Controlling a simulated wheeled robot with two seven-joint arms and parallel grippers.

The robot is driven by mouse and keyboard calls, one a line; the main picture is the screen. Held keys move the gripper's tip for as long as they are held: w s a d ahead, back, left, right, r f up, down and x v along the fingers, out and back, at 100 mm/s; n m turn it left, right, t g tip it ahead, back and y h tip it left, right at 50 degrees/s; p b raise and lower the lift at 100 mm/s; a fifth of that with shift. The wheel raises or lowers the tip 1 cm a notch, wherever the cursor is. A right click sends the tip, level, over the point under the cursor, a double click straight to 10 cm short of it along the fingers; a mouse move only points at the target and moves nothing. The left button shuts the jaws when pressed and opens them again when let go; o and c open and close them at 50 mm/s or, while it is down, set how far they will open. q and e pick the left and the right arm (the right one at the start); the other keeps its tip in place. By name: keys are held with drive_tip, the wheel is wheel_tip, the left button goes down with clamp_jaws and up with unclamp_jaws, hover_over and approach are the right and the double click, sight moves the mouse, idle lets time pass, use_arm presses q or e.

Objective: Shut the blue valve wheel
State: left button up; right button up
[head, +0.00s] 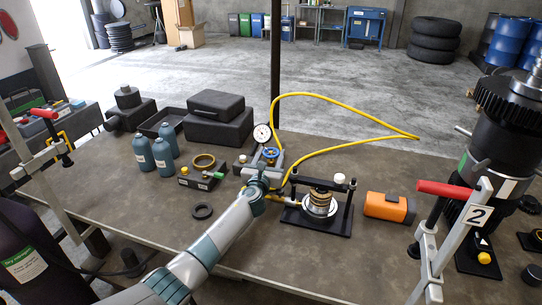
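The blue valve wheel (270,153) sits on a grey valve block on the workbench, below and right of a round pressure gauge (262,134). My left arm reaches up from the lower left. Its gripper (263,171) is just in front of the wheel, close to it. I cannot tell whether it touches the wheel, and its fingers are too small and partly hidden to show how far apart they are. The wheel's front edge is partly hidden by the gripper. My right gripper is not in view.
A yellow hose (345,99) loops over the bench behind the valve. Blue-grey bottles (163,157) and black cases (214,118) stand left. A large gear assembly (490,140) stands right.

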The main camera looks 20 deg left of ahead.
use_arm(q)
drive_tip(key=shift+m+h, duration=0.4)
drive_tip(key=shift+h, duration=0.3)
drive_tip(key=shift+a+m+h, duration=0.15)
drive_tip(key=shift+m+h, duration=0.45)
drive_tip(key=shift+h, duration=0.1)
drive_tip(key=shift+f+m+h+b, duration=0.2)
drive_tip(key=shift+m+h+b, duration=0.5)
drive_tip(key=shift+h, duration=0.4)
drive_tip(key=m+g+h+b, duration=0.1)
drive_tip(key=h+b, duration=0.1)
drive_tip(key=b, duration=0.1)
drive_tip(key=m+g+h+b, duration=0.1)
drive_tip(key=m+h+b, duration=0.1)
drive_tip(key=h+b, duration=0.1)
drive_tip(key=shift+f+m+g+b, duration=0.1)
drive_tip(key=shift+m+g+b, duration=0.2)
drive_tip(key=shift+b, duration=0.3)
drive_tip(key=shift+r+m+g+h+b, duration=0.2)
drive_tip(key=shift+m+g+h+b, duration=0.1)
drive_tip(key=shift+h+b, duration=0.5)
drive_tip(key=shift+r, duration=0.1)
drive_tip(key=o, duration=1.1)
drive_tip(key=shift+c, duration=0.2)
